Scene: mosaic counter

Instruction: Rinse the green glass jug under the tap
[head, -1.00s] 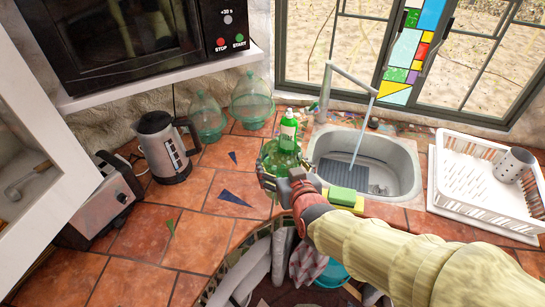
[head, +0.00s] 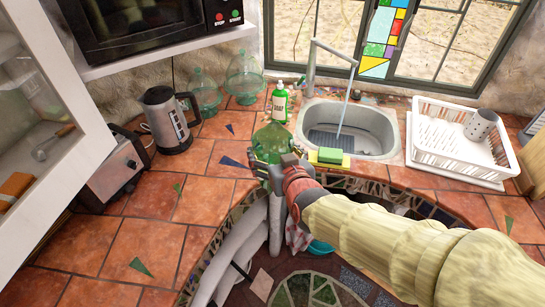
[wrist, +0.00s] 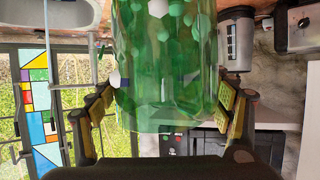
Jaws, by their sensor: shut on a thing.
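The green glass jug (head: 272,143) is held by my gripper (head: 270,170) near the counter's front edge, left of the sink. It also fills the middle of the wrist view (wrist: 165,65), with fingers on both sides of it. My gripper is shut on the jug. Whether the jug's base touches the counter is hidden. The tap (head: 313,68) stands behind the sink (head: 382,140), and a stream of water (head: 342,115) runs from it into the basin. The jug is apart from the stream, to its left.
A green soap bottle (head: 280,103) stands just behind the jug. A green and yellow sponge (head: 329,156) lies at the sink's front left. A white dish rack (head: 440,155) is on the right. A kettle (head: 165,120), a toaster (head: 112,165) and glass domes (head: 245,82) are on the left.

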